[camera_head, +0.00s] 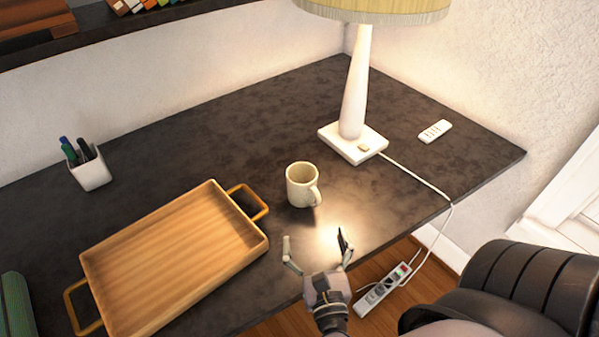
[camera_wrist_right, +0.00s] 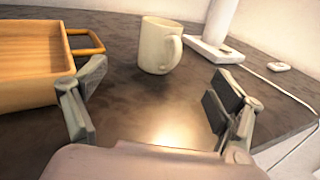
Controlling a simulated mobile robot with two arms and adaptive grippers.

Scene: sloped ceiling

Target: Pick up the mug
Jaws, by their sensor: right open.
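A cream mug (camera_head: 302,186) stands upright on the dark desk, with its handle toward the lower right. It also shows in the right wrist view (camera_wrist_right: 158,46), beyond my fingers, with its handle to the right. My right gripper (camera_head: 316,243) is open and empty at the desk's front edge, just in front of the mug and apart from it. Its two spread fingers also show in the right wrist view (camera_wrist_right: 158,98), with the mug ahead between them. My left gripper is not in view.
A wooden tray (camera_head: 250,243) with handles lies left of the mug. A white lamp (camera_head: 355,95) stands behind it to the right, its cord (camera_head: 420,179) running over the desk edge. A remote (camera_head: 435,131) and a pen cup (camera_head: 90,171) sit farther off. A dark chair (camera_head: 510,290) stands at lower right.

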